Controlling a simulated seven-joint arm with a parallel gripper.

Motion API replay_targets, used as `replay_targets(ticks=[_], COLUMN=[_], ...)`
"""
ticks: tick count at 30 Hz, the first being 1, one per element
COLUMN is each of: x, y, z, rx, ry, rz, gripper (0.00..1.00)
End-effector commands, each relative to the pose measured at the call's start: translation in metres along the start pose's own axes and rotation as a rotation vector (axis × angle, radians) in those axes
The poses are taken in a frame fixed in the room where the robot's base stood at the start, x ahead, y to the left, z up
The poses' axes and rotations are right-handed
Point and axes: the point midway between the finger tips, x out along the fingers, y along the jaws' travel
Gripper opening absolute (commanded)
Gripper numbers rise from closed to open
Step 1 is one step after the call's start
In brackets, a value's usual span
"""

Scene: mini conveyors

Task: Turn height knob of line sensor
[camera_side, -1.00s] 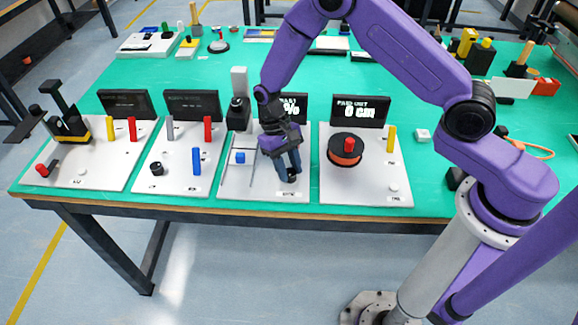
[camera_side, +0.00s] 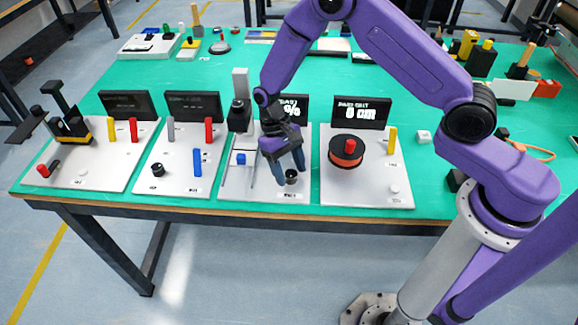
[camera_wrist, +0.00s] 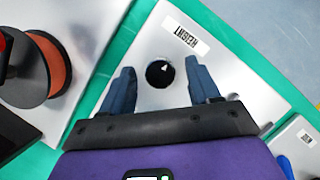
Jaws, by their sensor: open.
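The height knob (camera_side: 291,177) is a small round black knob near the front right of the third white board (camera_side: 262,195). In the wrist view the knob (camera_wrist: 158,74) has a white pointer mark and sits beside an upside-down HEIGHT label (camera_wrist: 186,40). My gripper (camera_side: 290,174) is open just above the knob. In the wrist view its two fingertips (camera_wrist: 158,67) stand on either side of the knob, with a visible gap on both sides. The line sensor looks to be the black unit (camera_side: 239,115) on a grey post at the back left of this board.
A blue cube (camera_side: 240,158) sits between rails left of my gripper. A black display (camera_side: 294,106) behind is partly hidden by my arm. An orange spool (camera_side: 346,152) stands on the board to the right. A board with a blue post (camera_side: 197,162) lies to the left.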

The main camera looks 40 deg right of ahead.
Motion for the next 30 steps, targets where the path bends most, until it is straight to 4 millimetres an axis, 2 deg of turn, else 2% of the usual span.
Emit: replay_targets(ticks=[4,8,24,30], x=[-0.005,-0.022,-0.134,-0.162], y=[0.000,-0.001,-0.001,-0.001], z=[0.000,-0.001,-0.001,-0.001], rx=[0.000,-0.001,0.000,-0.001], ry=[0.001,0.004,0.005,0.003], rz=[-0.001,-0.001,-0.002,0.000], gripper=[0.61,0.61,0.61,0.61])
